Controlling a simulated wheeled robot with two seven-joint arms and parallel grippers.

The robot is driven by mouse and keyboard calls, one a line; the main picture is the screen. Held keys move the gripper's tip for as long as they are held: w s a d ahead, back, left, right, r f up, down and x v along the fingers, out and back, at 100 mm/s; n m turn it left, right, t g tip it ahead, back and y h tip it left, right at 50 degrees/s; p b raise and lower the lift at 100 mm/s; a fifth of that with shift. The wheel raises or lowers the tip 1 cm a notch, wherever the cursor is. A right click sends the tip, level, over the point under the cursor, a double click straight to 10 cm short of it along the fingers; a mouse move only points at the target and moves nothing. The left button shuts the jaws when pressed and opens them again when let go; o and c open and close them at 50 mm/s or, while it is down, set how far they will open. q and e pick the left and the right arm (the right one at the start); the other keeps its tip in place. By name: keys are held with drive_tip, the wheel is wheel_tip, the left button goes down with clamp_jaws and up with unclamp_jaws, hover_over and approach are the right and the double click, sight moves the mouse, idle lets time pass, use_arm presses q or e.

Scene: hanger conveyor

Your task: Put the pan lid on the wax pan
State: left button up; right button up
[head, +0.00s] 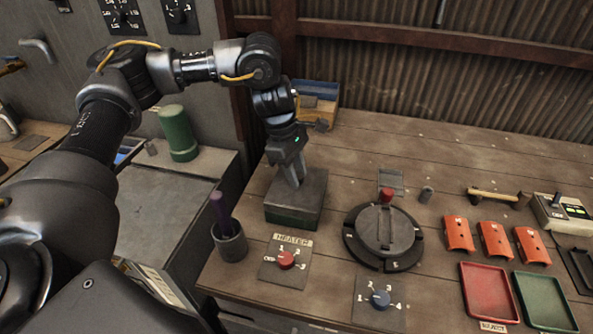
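A boxy block stands behind the heater dial; its grey upper part looks like the pan lid (313,192), and its dark green lower part looks like the wax pan (292,218). The grey part sits over the green part with no clear gap. My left gripper (297,181) points down from above, its fingertips at the top of the grey part. The fingers look close together, but any lid handle between them is hidden, so I cannot tell whether they grip it. My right gripper is out of view.
A heater dial (286,260) and a dark cup (230,243) with a purple handle stand in front. A round black fixture (354,241) with a red knob is to the right. Orange pieces (495,242), a red tray (489,293) and a green tray (545,302) lie further right.

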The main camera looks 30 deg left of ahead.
use_arm(q)
drive_tip(key=shift+o, duration=0.8)
drive_tip(key=o, duration=0.5)
drive_tip(key=v, duration=1.1)
drive_tip(key=shift+b, duration=0.3)
drive_tip(key=shift+f, duration=0.15)
